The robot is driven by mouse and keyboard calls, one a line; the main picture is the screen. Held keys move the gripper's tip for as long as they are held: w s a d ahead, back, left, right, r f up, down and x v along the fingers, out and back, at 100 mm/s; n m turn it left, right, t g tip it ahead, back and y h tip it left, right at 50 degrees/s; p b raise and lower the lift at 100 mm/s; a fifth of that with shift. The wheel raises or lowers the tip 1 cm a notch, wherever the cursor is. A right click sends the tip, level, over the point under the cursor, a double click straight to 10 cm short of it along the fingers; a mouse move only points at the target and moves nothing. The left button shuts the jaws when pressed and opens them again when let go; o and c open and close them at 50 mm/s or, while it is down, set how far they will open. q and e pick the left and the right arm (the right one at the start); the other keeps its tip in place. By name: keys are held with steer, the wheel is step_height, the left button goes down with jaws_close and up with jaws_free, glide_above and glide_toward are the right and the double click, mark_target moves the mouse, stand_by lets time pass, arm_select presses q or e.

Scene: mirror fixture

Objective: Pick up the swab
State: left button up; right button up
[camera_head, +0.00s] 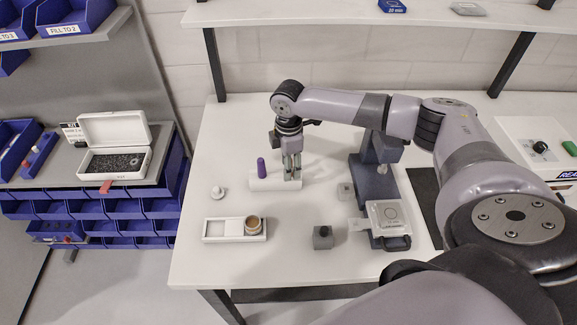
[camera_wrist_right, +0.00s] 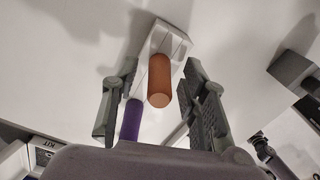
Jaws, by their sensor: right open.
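My right gripper (camera_head: 291,173) points down over the right end of a white holder block (camera_head: 262,184) on the table. A purple-capped upright piece (camera_head: 261,167) stands at the block's left end. In the right wrist view my gripper (camera_wrist_right: 160,84) is open, with a finger on each side of an orange-brown cylinder (camera_wrist_right: 159,82) standing in the holder (camera_wrist_right: 178,44). Neither finger visibly touches it. The purple piece (camera_wrist_right: 131,119) is beside it, near the left finger. In the head view the gripper hides the orange cylinder. I cannot tell which is the swab. My left gripper is out of view.
A white tray (camera_head: 222,229) with a round brown-rimmed container (camera_head: 252,226) lies in front. A small white knob (camera_head: 217,193) is to the left. A grey block (camera_head: 323,238) and a dark stand (camera_head: 372,183) are to the right. The table's front left is clear.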

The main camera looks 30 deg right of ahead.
steer(key=shift+c, duration=0.5)
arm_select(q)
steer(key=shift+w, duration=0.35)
arm_select(e)
jaws_close()
steer(key=shift+r, duration=0.15)
